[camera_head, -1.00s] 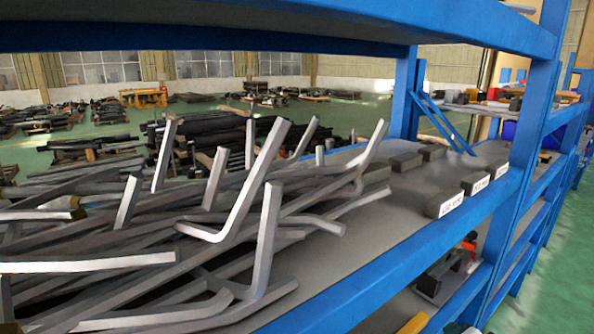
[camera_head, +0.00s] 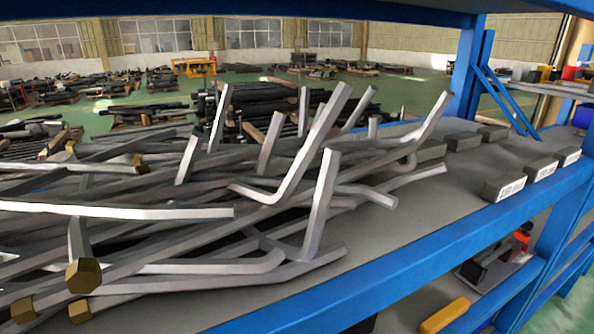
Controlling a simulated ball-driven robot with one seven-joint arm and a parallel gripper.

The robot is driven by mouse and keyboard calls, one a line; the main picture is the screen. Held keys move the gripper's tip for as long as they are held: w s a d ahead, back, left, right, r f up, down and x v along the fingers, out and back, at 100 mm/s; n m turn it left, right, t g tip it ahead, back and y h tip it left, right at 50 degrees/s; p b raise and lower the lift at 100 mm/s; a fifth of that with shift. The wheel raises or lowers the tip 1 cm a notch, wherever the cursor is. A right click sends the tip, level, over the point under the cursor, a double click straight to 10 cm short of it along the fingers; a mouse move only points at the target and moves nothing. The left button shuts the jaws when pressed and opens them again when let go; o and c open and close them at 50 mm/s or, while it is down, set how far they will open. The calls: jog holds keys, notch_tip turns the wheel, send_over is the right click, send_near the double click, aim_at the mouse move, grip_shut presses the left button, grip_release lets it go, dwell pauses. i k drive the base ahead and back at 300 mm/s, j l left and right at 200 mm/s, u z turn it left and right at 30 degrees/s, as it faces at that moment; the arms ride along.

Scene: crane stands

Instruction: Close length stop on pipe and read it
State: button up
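I cannot make out a length stop in the head view. Many bent grey metal bars or pipes (camera_head: 318,205) lie in a tangled heap on the grey shelf (camera_head: 430,215) of a blue rack, several with ends sticking upward. A few ends at the lower left carry brass-coloured hexagonal pieces (camera_head: 84,275). Which pipe the task means cannot be told. My gripper is not in view.
Dark grey blocks with white labels (camera_head: 505,187) stand on the shelf's right part. The blue front beam (camera_head: 400,265) edges the shelf. A yellow object (camera_head: 444,315) lies on a lower level. Behind are the green floor, stacked stock and a yellow frame (camera_head: 194,67).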

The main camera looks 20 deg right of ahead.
aim_at(522, 235)
jog(key=z, duration=1.3)
